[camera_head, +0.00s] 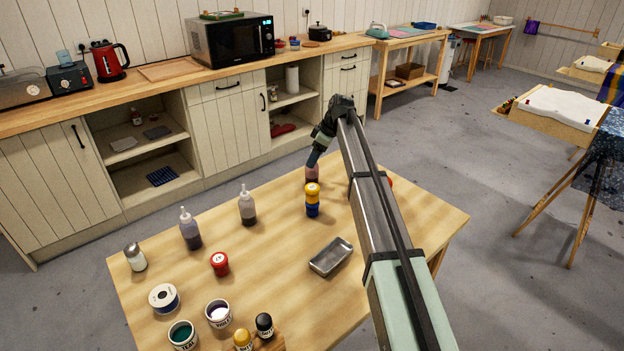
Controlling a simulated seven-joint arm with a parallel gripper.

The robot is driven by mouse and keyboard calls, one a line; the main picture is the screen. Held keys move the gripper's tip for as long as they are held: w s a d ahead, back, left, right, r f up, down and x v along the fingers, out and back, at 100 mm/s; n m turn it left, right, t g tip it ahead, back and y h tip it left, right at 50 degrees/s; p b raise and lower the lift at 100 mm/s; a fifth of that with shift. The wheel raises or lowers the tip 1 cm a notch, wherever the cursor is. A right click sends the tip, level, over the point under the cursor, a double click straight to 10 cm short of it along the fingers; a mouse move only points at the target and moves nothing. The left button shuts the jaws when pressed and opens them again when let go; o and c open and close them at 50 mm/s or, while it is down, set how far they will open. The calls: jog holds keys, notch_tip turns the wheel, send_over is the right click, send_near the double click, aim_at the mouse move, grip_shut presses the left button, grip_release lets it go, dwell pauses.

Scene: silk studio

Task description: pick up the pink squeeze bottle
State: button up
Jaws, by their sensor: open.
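The pink squeeze bottle (312,174) stands on the wooden table near its far edge, behind a yellow-lidded jar stack. Its upper part is covered by my gripper (313,160), which points down at it from above. My gripper is open, but its fingers are small and dark here. I cannot tell whether they are around the bottle or just above it.
The yellow and blue jars (312,200) stand close in front of the bottle. A metal tray (331,257) lies nearer. The table's middle (275,240) has free room.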

jog(key=shift+w+a+x, duration=0.1)
jog(key=shift+x, duration=1.15)
jog(key=shift+w+a+x, duration=0.1)
jog(key=shift+w+x, duration=0.05)
jog(key=shift+x, duration=1.1)
jog(key=shift+r, duration=0.1)
jog(key=shift+c, duration=0.5)
jog(key=c, duration=1.4)
